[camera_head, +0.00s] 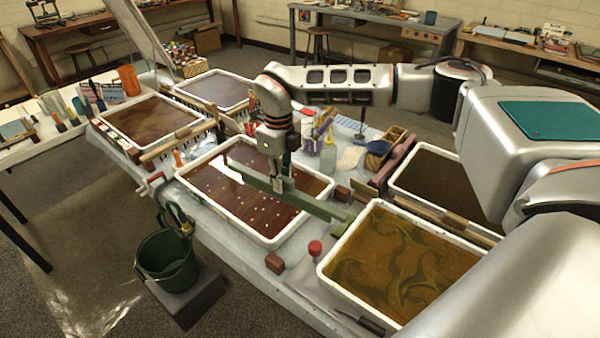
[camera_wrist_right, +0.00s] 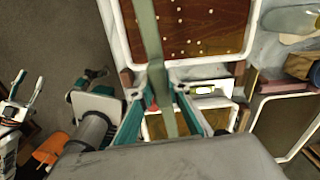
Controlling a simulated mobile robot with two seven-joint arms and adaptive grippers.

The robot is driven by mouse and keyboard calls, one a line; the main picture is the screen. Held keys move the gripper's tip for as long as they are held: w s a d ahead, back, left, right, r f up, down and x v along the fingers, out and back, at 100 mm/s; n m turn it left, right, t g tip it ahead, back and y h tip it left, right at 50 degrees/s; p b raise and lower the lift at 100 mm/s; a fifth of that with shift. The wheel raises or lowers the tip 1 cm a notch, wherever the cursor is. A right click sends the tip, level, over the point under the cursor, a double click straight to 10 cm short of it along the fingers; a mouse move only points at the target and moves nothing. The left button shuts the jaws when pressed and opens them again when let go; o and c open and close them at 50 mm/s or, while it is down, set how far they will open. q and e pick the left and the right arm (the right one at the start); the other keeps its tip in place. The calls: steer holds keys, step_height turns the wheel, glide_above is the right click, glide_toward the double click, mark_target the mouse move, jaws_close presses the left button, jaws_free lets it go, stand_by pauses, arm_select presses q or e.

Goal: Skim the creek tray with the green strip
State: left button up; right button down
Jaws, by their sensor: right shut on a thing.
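The green strip (camera_head: 318,205) is a long flat bar, held lengthwise over a white-rimmed tray (camera_head: 207,185) of red-brown liquid with pale dots. My right gripper (camera_head: 281,184) is shut on it near its middle. In the right wrist view the strip (camera_wrist_right: 149,38) runs between the teal fingers and crosses the tray. I cannot tell whether the strip touches the liquid. Another tray (camera_head: 329,268) at the front right holds amber liquid with green swirls. No readable label shows which tray is the creek tray. My left gripper (camera_wrist_right: 27,82) shows only in the right wrist view, fingers apart and empty.
A dark green bucket (camera_head: 166,258) stands on a block off the table's front left. A red-topped knob (camera_head: 315,249) and wooden blocks (camera_head: 274,262) sit by the tray rims. Other trays fill the table.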

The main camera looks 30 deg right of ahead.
steer(key=w+d+f+m+p, duration=0.1)
steer(key=d+m, duration=0.2)
steer(key=m, duration=0.6)
steer(key=w+d+f+m+p, duration=0.1)
steer(key=d+m, duration=0.3)
steer(key=m, duration=0.6)
steer(key=shift+w+f, duration=0.2)
steer(key=shift+f, duration=0.6)
steer(key=shift+f, duration=0.1)
